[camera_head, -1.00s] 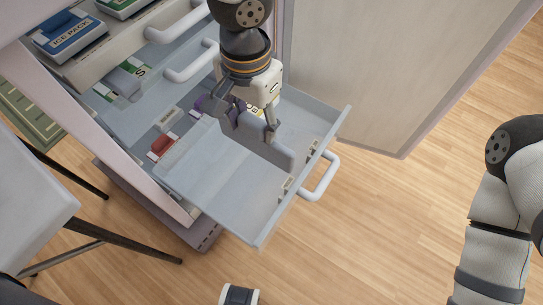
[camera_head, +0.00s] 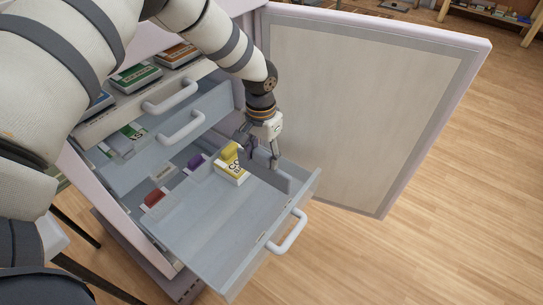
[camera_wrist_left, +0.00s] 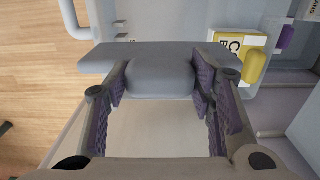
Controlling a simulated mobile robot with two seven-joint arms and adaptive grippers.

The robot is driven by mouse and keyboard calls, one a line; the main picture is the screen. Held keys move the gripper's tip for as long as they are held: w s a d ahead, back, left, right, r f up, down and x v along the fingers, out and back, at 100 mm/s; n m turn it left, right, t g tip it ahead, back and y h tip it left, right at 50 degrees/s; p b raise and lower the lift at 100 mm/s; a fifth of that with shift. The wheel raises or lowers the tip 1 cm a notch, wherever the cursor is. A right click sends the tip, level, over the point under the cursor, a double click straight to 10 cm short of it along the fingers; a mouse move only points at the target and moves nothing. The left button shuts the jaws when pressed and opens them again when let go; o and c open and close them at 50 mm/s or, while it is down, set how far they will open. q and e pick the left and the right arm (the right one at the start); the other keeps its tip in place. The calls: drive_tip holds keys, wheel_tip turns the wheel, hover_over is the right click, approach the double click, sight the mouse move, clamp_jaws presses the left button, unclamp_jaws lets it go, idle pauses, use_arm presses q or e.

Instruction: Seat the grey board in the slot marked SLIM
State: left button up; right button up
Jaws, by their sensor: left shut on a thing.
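My left gripper (camera_head: 262,150) is shut on the grey board (camera_head: 272,176) at the far right side of the pulled-out bottom drawer (camera_head: 215,238). The board is a flat upright slab. In the left wrist view the board (camera_wrist_left: 105,58) lies across the picture, and its rounded grey grip (camera_wrist_left: 160,80) sits between the purple finger pads. I cannot tell whether its lower edge touches the drawer floor. Small pale labels show on the drawer's front wall, one at its middle (camera_head: 263,237), but their lettering is too small to read. I cannot pick out the SLIM slot. My right gripper is out of view.
A white box with a yellow handle (camera_head: 232,172) stands beside the board, also in the left wrist view (camera_wrist_left: 229,40). Purple (camera_head: 195,162) and red (camera_head: 154,198) pieces stand farther left. Upper drawers with white handles (camera_head: 182,127) and an open door (camera_head: 370,110) flank the space.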

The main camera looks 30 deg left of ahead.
sight(264, 175)
use_arm(q)
drive_tip(key=shift+r, duration=0.1)
drive_tip(key=shift+f+b, duration=0.7)
drive_tip(key=shift+f, duration=1.85)
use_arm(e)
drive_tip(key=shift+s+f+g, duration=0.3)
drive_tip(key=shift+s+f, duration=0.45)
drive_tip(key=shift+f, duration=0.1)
use_arm(q)
drive_tip(key=shift+f, duration=0.1)
drive_tip(key=shift+f+b, duration=0.4)
drive_tip(key=shift+f, duration=1.25)
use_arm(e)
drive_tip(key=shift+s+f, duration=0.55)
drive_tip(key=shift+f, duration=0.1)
use_arm(q)
drive_tip(key=shift+f+b, duration=1.4)
drive_tip(key=shift+f, duration=1.1)
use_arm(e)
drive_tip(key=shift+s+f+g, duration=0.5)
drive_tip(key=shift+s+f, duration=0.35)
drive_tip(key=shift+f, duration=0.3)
use_arm(q)
drive_tip(key=o, duration=1.5)
